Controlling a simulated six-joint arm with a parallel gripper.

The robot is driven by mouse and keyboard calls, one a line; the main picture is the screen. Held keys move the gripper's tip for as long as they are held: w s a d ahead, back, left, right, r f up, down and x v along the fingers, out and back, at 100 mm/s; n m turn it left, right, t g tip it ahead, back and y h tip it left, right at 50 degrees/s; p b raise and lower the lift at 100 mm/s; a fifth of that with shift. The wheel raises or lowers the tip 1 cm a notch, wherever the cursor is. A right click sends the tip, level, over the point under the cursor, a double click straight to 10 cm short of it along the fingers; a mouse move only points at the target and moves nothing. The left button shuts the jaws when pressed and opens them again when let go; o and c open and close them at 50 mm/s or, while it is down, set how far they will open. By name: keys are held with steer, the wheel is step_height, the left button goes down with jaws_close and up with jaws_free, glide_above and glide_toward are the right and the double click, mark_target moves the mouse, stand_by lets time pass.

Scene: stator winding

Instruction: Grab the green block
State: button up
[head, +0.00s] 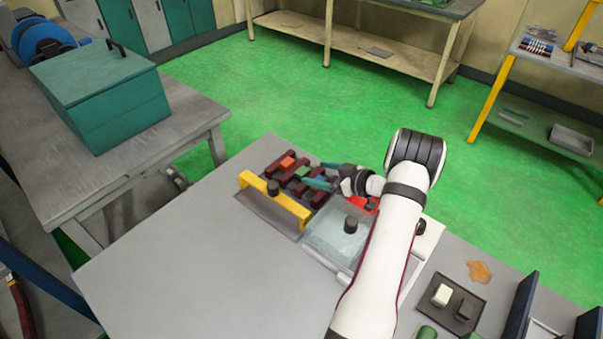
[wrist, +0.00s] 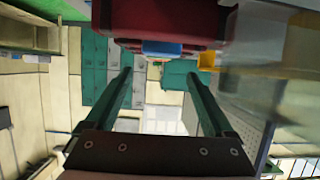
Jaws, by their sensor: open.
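A small green block (head: 302,172) sits among dark red blocks on the table in the head view, just left of my fingertips. My gripper (head: 315,174) has teal fingers, spread apart with nothing visibly held between them. In the wrist view, both fingers of my gripper (wrist: 160,74) are apart, with a gap between them. A dark red block (wrist: 165,20) and a blue piece (wrist: 162,48) show beyond the fingertips there. I cannot make out the green block in the wrist view.
An orange-red block (head: 287,161) lies left of the green one. A yellow bar (head: 274,203) stands in front of the blocks. A clear-lidded box (head: 335,235) with a dark knob is below my gripper in the picture. The left of the grey table (head: 190,260) is bare.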

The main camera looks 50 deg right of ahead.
mark_target(302, 170)
steer(key=x, duration=0.6)
steer(key=shift+s+d+f, duration=0.1)
steer(key=shift+f, duration=0.2)
jaws_close()
